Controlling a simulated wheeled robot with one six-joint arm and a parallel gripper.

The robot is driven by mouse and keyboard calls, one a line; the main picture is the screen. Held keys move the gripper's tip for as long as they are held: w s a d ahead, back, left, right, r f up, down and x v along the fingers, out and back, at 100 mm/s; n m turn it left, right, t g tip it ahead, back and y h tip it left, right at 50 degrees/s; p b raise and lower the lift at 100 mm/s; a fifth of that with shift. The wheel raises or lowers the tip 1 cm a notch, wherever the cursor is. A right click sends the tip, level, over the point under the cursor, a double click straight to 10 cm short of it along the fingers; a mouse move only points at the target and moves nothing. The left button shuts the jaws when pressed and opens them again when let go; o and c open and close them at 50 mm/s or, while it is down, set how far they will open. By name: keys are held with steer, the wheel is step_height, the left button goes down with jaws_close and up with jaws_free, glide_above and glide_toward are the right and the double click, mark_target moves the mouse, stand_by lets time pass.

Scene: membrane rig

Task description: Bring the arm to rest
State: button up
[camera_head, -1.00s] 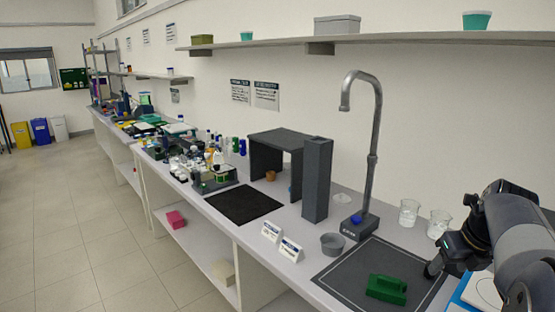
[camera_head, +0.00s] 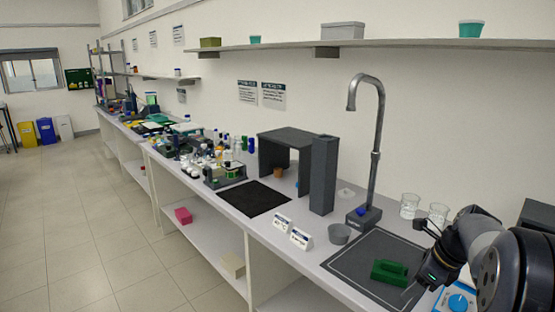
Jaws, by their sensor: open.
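My gripper (camera_head: 424,264) is at the right, at the end of my grey and black arm (camera_head: 478,250). It is open and I see nothing held in it. It is over the right side of the dark mat (camera_head: 345,264), just right of and seemingly above a green block-like object (camera_head: 389,272). My arm comes in from the right edge and hides part of the bench there.
A tall grey tap-like pipe (camera_head: 375,150) rises behind the mat. Two glass beakers (camera_head: 409,206) stand near my gripper, behind it. A blue device with a knob (camera_head: 457,300) is below my arm.

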steer(key=a+f+n+g+y+p, duration=0.1)
steer(key=a+f+n+g, duration=0.2)
steer(key=a+f+n, duration=0.3)
steer(key=shift+w+a+f+n+g, duration=0.35)
steer(key=shift+f+n, duration=0.2)
steer(key=shift+n, duration=1.45)
